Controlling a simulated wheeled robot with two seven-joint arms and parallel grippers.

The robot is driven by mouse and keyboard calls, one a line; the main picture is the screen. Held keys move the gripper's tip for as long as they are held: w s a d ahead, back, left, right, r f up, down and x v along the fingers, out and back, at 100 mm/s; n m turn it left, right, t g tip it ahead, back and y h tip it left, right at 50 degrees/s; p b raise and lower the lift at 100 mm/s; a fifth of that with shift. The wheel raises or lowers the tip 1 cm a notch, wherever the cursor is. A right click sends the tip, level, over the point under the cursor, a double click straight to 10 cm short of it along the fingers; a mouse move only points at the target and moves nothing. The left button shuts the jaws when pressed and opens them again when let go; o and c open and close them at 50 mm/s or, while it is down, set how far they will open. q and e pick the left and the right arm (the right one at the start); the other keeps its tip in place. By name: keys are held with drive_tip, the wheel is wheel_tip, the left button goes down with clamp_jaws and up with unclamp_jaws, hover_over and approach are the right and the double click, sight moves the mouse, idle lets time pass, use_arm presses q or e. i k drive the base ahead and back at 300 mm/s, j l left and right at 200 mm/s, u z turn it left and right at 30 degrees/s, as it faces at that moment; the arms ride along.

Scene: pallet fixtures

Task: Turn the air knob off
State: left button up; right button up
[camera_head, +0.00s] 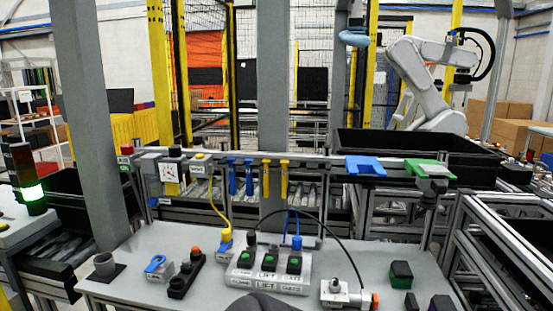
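No label reading "air" is legible, so I cannot tell for sure which part is the air knob. A blue handle-shaped part (155,264) sits on a small grey base at the left of the grey table. A white valve-like unit (340,296) with a dark knob on top and an orange end stands at the front right of the table, with a black hose arching from it. A white box with a dial (170,173) is on the rail behind, at the left. Neither of my grippers shows in the view.
The grey table (215,290) also carries a white block with green-topped buttons (268,275), a black button strip (187,275) and dark green and black blocks (401,274). A grey post (88,120) rises at the left. A dark rounded shape covers part of the front edge.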

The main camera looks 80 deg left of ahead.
sight(126, 150)
drive_tip(key=u, duration=3.45)
